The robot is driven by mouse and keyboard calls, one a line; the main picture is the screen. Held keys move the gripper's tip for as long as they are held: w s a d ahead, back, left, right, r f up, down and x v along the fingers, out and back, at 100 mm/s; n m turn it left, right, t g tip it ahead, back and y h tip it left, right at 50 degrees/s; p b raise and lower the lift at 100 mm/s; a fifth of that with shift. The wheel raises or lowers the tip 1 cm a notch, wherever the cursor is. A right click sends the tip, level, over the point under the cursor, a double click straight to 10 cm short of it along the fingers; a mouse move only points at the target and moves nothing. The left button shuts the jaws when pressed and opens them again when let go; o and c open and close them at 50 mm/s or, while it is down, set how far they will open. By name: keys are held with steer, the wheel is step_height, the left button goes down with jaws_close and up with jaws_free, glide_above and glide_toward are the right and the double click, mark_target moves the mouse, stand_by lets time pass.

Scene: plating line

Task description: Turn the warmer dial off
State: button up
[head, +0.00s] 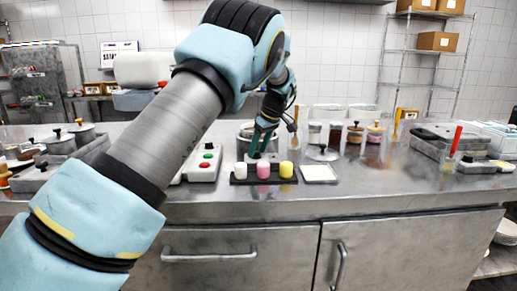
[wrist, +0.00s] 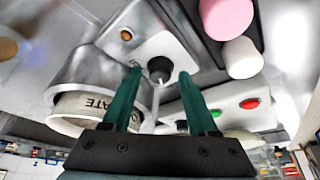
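The warmer dial (wrist: 160,68) is a small black knob on a pale panel (wrist: 165,45) with an orange lamp (wrist: 126,34), seen in the wrist view. The panel adjoins a round metal warmer (wrist: 85,78) with a partly readable label ending in "ATE". My gripper (wrist: 160,73) has its two green fingers apart, one on each side of the dial in the picture. Whether they touch it I cannot tell. In the head view my gripper (head: 261,153) points down at the counter behind the colored cylinders, and the dial is hidden there.
A control box (head: 203,162) with green and red buttons stands left of my gripper. A dark tray (head: 264,181) with white, pink (head: 263,169) and yellow (head: 286,169) cylinders stands in front. Jars (head: 354,138) and a lidded pot (head: 322,153) are to the right.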

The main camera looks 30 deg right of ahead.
steer(key=shift+o, duration=0.2)
steer(key=b+v, duration=0.1)
steer(key=v, duration=0.9)
steer(key=shift+s+r+b, duration=0.15)
steer(key=shift+r+b, duration=0.15)
steer(key=shift+r, duration=0.1)
